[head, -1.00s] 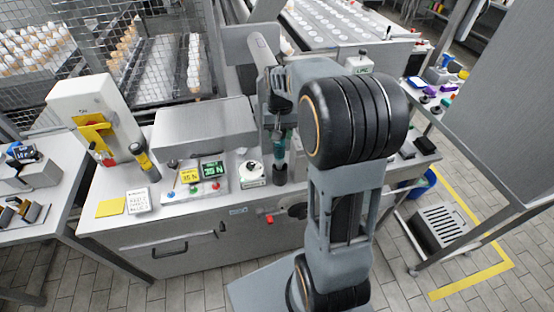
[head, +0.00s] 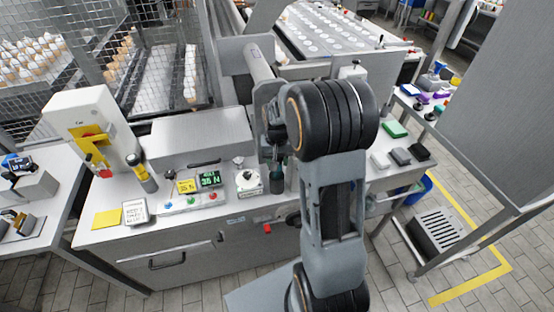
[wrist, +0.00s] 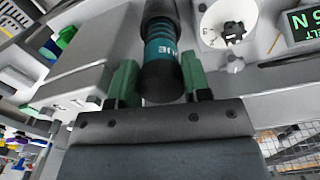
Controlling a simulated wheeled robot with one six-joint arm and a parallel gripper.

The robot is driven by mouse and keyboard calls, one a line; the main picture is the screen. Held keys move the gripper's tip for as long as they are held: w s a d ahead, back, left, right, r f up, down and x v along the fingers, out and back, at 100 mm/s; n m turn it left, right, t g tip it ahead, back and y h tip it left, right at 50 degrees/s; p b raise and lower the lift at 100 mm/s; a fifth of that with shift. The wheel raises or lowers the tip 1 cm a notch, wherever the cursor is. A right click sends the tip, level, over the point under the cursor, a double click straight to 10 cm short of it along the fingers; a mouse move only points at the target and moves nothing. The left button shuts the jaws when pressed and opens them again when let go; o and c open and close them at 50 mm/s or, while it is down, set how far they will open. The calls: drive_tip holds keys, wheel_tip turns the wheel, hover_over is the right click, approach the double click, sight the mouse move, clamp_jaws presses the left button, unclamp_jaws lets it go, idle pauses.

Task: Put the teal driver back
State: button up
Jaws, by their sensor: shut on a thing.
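The teal driver (wrist: 160,50), teal in the middle with black ends, stands between the green fingers of my gripper (wrist: 160,80) in the wrist view. My gripper is shut on it. In the head view my gripper (head: 275,155) is low over the counter, and much of it is hidden by my arm. A short dark cylinder (head: 277,184) stands on the counter right below it, perhaps a holder. The driver's lower end is hard to make out, so I cannot tell how far it is inside.
A white round dial unit (head: 249,183) stands close left of the dark cylinder. Further left are a green display (head: 209,179), a yellow-black tool (head: 142,172) and a yellow pad (head: 107,218). Black and green blocks (head: 395,130) lie to the right. A grey box (head: 200,137) stands behind.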

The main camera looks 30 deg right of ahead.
drive_tip(key=shift+f, duration=0.1)
drive_tip(key=o, duration=0.7)
drive_tip(key=shift+o, duration=0.2)
wheel_tip(320, 180, up, 11)
drive_tip(key=s+a+r+n+t, duration=0.1)
drive_tip(key=s+a, duration=0.3)
drive_tip(key=s, duration=0.4)
drive_tip(key=s+a+n+t, duration=0.3)
drive_tip(key=s+a, duration=0.2)
drive_tip(key=s, duration=0.2)
drive_tip(key=shift+s+r, duration=0.35)
drive_tip(key=shift+r, duration=0.05)
